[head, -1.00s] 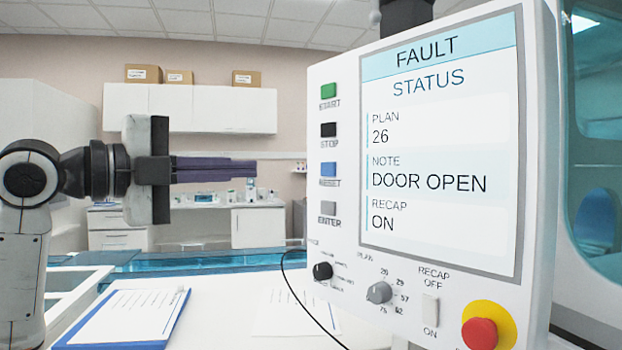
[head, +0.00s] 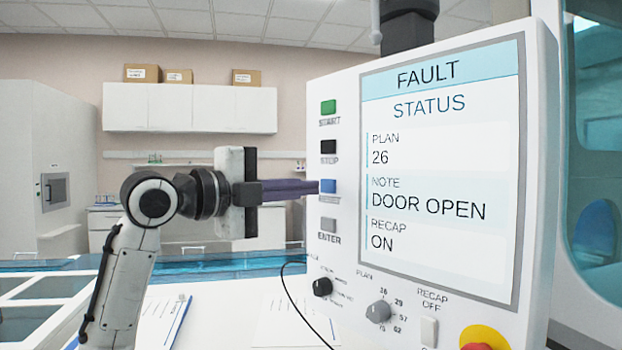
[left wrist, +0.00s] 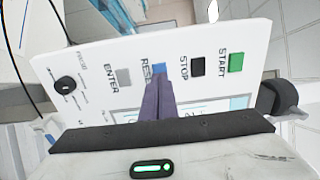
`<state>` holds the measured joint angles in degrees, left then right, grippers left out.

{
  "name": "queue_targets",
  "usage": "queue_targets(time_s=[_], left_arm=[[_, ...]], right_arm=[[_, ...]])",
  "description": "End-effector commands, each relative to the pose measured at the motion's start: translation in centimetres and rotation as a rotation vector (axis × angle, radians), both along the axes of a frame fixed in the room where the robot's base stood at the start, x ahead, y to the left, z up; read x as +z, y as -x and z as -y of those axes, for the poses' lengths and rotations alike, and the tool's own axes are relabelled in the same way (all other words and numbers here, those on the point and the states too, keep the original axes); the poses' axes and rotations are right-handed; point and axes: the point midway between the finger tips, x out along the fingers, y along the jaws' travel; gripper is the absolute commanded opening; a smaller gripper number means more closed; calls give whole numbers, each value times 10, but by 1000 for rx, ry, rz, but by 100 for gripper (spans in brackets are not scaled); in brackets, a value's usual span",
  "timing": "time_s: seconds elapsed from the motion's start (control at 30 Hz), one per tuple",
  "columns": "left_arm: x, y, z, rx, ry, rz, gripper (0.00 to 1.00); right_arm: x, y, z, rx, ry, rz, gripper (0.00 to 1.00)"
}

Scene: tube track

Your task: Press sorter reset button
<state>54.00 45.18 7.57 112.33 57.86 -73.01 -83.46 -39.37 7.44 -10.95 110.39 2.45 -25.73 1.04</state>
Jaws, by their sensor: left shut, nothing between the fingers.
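The sorter's control panel (head: 340,270) fills the right of the head view. Its blue RESET button (head: 328,186) sits in a column between the black STOP button (head: 328,147) and the grey ENTER button (head: 328,225). The green START button (head: 328,107) is at the top. My left gripper (head: 316,187) is shut and empty, its purple fingertips pointing at the blue button. In the left wrist view the fingertips (left wrist: 157,82) overlap the lower part of the blue button (left wrist: 159,68). I cannot tell whether they touch it. My right gripper is not in view.
The panel screen (head: 440,170) reads FAULT STATUS, DOOR OPEN. Below it are a black knob (head: 322,287), a grey knob (head: 378,312), a recap switch (head: 429,331) and a red button (head: 477,346). A clipboard (head: 181,322) and paper lie on the white table.

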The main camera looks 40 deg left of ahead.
Motion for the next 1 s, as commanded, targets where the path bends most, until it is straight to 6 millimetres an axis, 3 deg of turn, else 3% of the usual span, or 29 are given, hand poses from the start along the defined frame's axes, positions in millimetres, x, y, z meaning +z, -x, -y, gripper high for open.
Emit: queue_targets(time_s=[0.2,0.6,0.8,1.0], left_arm=[[1,-18,5,-1,1,0,0],[0,-21,5,1,0,-1,0],[2,-36,9,1,-1,-3,0],[-1,-38,11,-2,3,-1,0]], right_arm=[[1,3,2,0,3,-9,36],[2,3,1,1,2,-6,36],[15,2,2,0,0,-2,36],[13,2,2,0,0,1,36]])
